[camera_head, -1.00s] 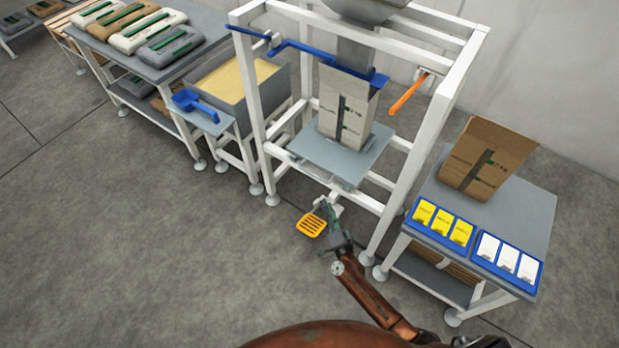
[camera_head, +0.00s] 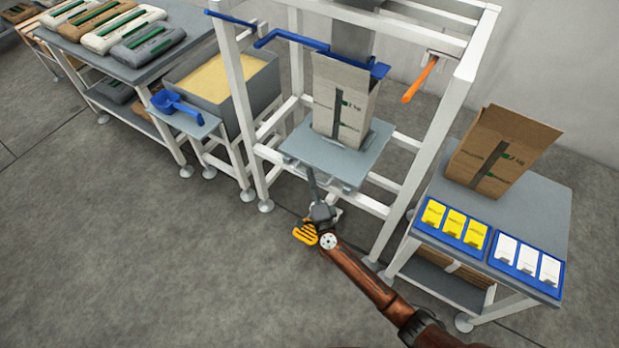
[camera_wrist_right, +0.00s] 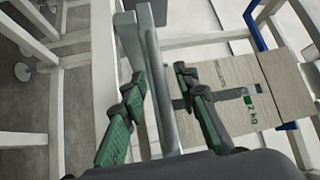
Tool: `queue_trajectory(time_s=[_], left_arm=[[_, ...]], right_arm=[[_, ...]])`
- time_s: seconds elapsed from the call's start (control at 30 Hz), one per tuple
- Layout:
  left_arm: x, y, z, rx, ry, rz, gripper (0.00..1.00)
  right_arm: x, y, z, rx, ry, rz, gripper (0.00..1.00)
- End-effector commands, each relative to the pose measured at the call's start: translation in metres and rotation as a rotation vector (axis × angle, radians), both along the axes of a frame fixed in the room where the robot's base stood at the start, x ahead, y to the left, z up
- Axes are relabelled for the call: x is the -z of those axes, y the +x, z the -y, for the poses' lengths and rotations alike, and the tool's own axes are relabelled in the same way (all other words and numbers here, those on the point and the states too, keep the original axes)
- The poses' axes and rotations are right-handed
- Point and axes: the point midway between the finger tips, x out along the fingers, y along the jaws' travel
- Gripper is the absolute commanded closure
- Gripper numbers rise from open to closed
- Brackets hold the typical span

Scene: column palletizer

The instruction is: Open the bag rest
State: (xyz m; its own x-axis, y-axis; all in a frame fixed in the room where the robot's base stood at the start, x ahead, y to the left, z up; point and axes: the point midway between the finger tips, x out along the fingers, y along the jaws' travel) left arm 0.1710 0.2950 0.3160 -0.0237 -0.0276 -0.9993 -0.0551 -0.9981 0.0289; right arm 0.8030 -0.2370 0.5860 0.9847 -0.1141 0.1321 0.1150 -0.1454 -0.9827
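The bag rest (camera_head: 318,157) is a flat grey plate under the printed paper bag (camera_head: 345,95), inside the white frame. The bag stands upright on it. My right gripper (camera_head: 312,178) is at the front edge of the plate, reaching up from below. In the right wrist view my right gripper (camera_wrist_right: 160,95) has its green-padded fingers apart. A grey edge (camera_wrist_right: 160,75), seemingly the plate's, runs between them; I cannot tell whether they touch it. The bag (camera_wrist_right: 245,90) shows on the right there. My left gripper is not in view.
An orange slotted pedal (camera_head: 305,232) is low beside my right wrist. The white frame (camera_head: 405,180) has posts on both sides. An orange lever (camera_head: 420,80) is on the right. A side table (camera_head: 540,215) holds another bag and blue card trays. The floor at left is clear.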

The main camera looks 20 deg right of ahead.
Motion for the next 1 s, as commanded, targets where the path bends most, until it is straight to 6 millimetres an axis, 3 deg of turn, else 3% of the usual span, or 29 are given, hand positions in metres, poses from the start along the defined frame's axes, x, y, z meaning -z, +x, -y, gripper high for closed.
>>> queue_trajectory(time_s=[0.33,0.73,1.0], left_arm=[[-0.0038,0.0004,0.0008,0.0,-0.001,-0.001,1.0],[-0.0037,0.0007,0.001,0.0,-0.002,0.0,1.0],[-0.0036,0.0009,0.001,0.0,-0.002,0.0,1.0]], right_arm=[[-0.0008,0.0039,0.0,-0.001,-0.001,0.0,0.73],[-0.0003,0.0036,-0.0003,-0.001,0.0,0.0,1.0],[0.0001,0.0034,-0.0002,-0.001,0.0,-0.001,1.0]])
